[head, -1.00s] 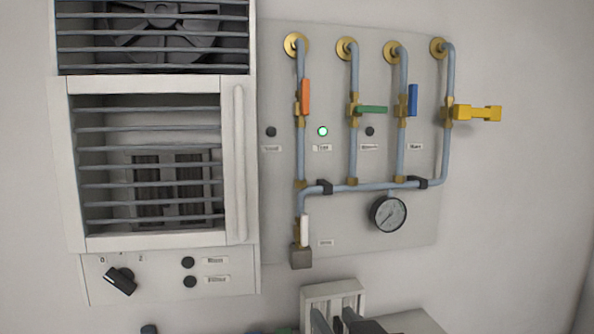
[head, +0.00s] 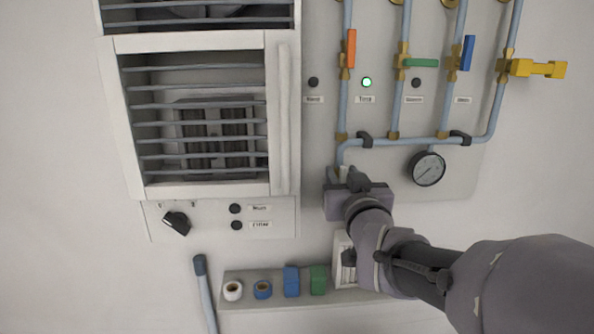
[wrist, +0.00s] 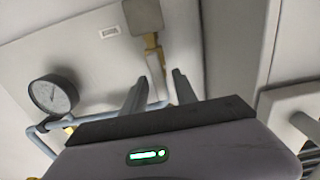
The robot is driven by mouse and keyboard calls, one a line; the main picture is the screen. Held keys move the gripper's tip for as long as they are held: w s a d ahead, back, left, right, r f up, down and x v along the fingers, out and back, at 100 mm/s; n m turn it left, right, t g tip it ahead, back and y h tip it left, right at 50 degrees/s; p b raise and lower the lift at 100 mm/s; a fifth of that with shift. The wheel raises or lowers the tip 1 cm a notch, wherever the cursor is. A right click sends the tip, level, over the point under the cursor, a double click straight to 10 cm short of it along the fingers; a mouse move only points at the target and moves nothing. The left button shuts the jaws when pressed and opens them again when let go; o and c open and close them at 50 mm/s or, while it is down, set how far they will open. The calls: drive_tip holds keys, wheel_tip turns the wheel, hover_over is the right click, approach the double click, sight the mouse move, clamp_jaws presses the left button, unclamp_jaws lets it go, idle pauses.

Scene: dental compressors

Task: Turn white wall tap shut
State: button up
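The white wall tap's handle (wrist: 156,77) shows in the wrist view, along its pipe near the brass body (wrist: 152,45) and grey end block (wrist: 143,15). My gripper (wrist: 158,84) is open, with one finger on either side of the handle in the picture. I see a gap on both sides; how deep the handle sits between the fingers is unclear. In the head view my gripper (head: 347,177) is at the lower end of the left pipe and hides most of the tap.
A pressure gauge (head: 427,168) is just right of my gripper. Taps with orange (head: 351,48), green (head: 421,62), blue (head: 468,52) and yellow (head: 535,68) handles are above. A louvred cabinet (head: 284,120) is at left. A shelf (head: 240,316) with tape rolls is below.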

clamp_jaws()
drive_tip(key=shift+b, duration=0.45)
drive_tip(key=d+f+m+b, duration=0.1)
drive_tip(key=m+b, duration=0.2)
drive_tip(key=m, duration=0.3)
drive_tip(key=d+f+m+b, duration=0.1)
drive_tip(key=m+b, duration=0.2)
drive_tip(key=m, duration=0.3)
drive_tip(key=d+f+m+b, duration=0.1)
drive_tip(key=m+b, duration=0.2)
drive_tip(key=m, duration=0.2)
drive_tip(key=shift+d+f+m, duration=0.1)
drive_tip(key=shift+d+m, duration=0.05)
drive_tip(key=shift+m, duration=0.25)
